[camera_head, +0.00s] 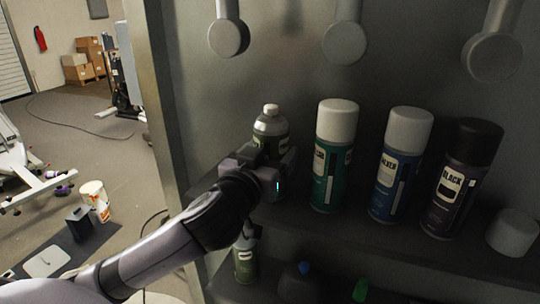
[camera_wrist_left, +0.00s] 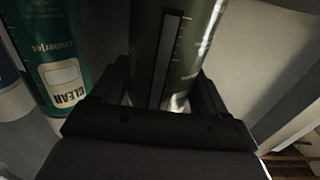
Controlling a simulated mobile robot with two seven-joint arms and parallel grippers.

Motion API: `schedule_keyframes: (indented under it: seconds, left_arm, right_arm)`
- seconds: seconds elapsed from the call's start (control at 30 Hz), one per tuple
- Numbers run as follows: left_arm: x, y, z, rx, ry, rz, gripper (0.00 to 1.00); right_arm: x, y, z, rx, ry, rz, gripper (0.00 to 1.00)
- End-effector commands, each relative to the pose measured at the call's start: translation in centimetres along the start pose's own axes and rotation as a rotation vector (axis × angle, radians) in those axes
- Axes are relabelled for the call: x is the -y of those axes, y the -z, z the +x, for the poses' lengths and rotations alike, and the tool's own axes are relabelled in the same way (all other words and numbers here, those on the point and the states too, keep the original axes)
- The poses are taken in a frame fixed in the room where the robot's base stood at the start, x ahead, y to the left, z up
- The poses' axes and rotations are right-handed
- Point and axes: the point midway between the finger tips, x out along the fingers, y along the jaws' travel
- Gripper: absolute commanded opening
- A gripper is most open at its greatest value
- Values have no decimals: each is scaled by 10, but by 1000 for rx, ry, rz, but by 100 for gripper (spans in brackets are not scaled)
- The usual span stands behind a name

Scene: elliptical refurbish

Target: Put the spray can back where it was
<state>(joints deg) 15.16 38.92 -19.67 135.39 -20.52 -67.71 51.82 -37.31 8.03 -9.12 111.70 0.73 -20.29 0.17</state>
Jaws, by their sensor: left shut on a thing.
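The spray can (camera_head: 271,131) is a dark olive-green can with a pale cap, upright at the left end of the shelf row in the head view. My left gripper (camera_head: 270,165) is shut around its body, hiding its middle and base. In the left wrist view the can (camera_wrist_left: 180,50) stands between the fingers of the left gripper (camera_wrist_left: 165,95). I cannot tell whether its base touches the shelf (camera_head: 330,230). My right gripper does not show.
A green can (camera_head: 335,160) stands just right of the held can, then a blue can (camera_head: 400,165) and a black can (camera_head: 462,180). A loose white cap (camera_head: 512,232) sits at the right. Rounded knobs (camera_head: 344,42) hang above. A lower shelf holds another can (camera_head: 246,262).

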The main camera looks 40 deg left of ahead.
Motion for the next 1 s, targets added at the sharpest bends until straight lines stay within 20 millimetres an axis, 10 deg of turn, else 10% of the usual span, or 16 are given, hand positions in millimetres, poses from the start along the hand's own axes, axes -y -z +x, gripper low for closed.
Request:
schedule_keyframes:
  seconds: [0.33,0.37,0.43,1.0]
  left_arm:
    - [0,-3,0,-5,0,-2,19]
    - [0,-3,0,-1,0,-1,84]
    - [0,-2,0,-1,0,0,99]
    - [0,1,3,-1,-2,-1,99]
  right_arm:
    - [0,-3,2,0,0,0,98]
    - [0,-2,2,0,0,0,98]
    - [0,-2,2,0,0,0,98]
    - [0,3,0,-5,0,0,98]
